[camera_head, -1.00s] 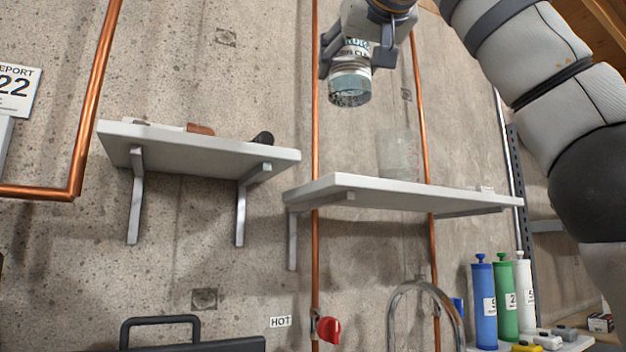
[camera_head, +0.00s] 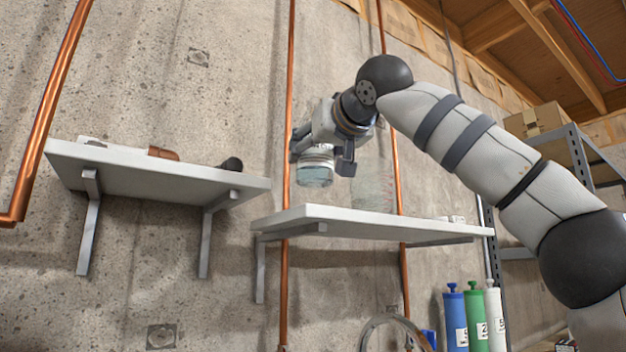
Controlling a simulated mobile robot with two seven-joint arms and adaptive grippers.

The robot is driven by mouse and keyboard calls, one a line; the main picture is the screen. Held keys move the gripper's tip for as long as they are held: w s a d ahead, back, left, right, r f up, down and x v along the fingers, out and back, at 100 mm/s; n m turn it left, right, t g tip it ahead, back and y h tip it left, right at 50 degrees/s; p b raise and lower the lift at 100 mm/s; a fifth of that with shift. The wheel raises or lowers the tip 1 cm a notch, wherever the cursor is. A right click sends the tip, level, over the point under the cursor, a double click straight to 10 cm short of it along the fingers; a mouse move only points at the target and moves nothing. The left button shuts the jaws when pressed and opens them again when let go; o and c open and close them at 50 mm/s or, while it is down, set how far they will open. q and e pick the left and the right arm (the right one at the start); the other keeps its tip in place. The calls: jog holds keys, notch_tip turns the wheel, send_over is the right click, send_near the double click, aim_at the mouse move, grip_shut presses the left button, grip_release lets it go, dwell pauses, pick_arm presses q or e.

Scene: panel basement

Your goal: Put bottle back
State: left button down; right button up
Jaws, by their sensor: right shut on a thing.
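A clear bottle (camera_head: 314,173) with a pale label hangs upright in my right gripper (camera_head: 322,158), which is shut around its upper part. The bottle's base is a little above the left part of the right wall shelf (camera_head: 350,216), apart from it in the picture. Its top is hidden by the gripper. A clear glass vessel (camera_head: 372,188) stands on that shelf, just right of the bottle and partly behind my gripper. My left gripper is not in view.
A left wall shelf (camera_head: 150,172) holds a brown item (camera_head: 164,153) and a dark item (camera_head: 231,164). Copper pipes (camera_head: 287,110) run up the wall. Blue, green and white cylinders (camera_head: 475,318) stand lower right. The right shelf's front edge looks mostly clear.

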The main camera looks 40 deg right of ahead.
aim_at(313, 185)
jog(key=shift+w+d+f, duration=0.15)
jog(key=shift+w+f, duration=0.1)
jog(key=shift+f, duration=0.05)
jog(key=f, duration=0.2)
jog(key=w+f, duration=0.1)
jog(key=f, duration=0.1)
jog(key=shift+d, duration=0.2)
jog(key=shift+f, duration=0.1)
jog(key=shift+a, duration=0.1)
jog(key=shift+f, duration=0.2)
jog(key=o, duration=1.4)
